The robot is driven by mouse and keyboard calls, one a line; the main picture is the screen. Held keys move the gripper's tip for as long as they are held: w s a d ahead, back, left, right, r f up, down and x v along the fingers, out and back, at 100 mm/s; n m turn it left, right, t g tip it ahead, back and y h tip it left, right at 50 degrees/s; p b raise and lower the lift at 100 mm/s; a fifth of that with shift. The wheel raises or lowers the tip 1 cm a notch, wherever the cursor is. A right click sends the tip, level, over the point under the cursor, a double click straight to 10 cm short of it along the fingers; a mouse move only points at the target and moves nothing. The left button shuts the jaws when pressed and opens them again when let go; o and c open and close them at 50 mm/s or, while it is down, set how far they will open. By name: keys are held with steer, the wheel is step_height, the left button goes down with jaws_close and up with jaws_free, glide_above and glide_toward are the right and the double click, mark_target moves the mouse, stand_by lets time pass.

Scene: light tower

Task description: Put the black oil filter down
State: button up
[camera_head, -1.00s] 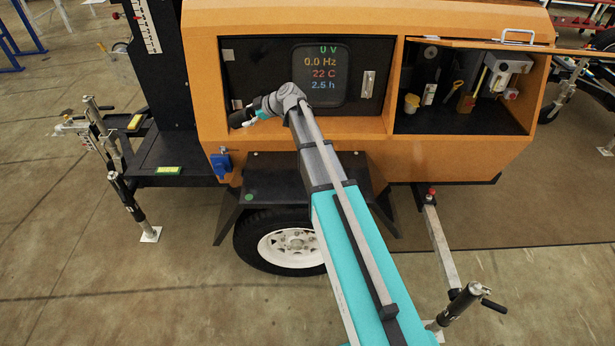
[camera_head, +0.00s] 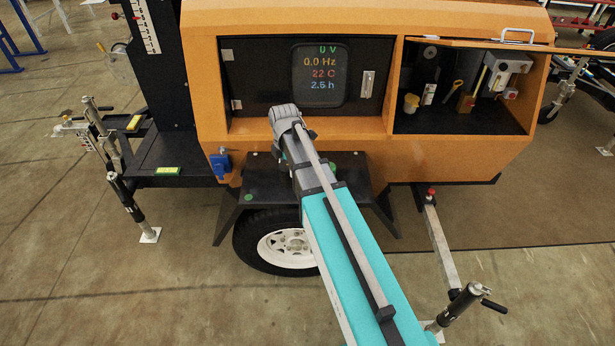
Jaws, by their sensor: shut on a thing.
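My arm reaches from the lower right to the front of the orange light tower (camera_head: 350,140), and its grey wrist (camera_head: 285,115) is at the lower edge of the display recess. My gripper is hidden behind or below the wrist and arm, so its fingers cannot be made out. The black oil filter cannot be made out now either. A black shelf (camera_head: 262,183) above the wheel lies below the wrist, partly covered by my arm.
A blue box (camera_head: 221,163) is on the body's left corner. A white-rimmed wheel (camera_head: 285,249) is under the shelf. A jack (camera_head: 463,302) stands at lower right.

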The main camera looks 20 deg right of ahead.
steer(key=shift+w+f, duration=0.1)
stand_by(0.3)
steer(key=w+f+b, duration=0.4)
steer(key=w, duration=0.5)
steer(key=b, duration=0.5)
glide_above(276, 181)
steer(key=s, duration=0.1)
steer(key=shift+d+f, duration=0.1)
steer(key=shift+f, duration=2.35)
steer(key=shift+w+f+b, duration=0.2)
steer(key=shift+f+b, duration=0.8)
steer(key=shift+w+f+b, duration=0.15)
steer(key=shift+f+b, duration=0.85)
steer(key=shift+f, duration=0.1)
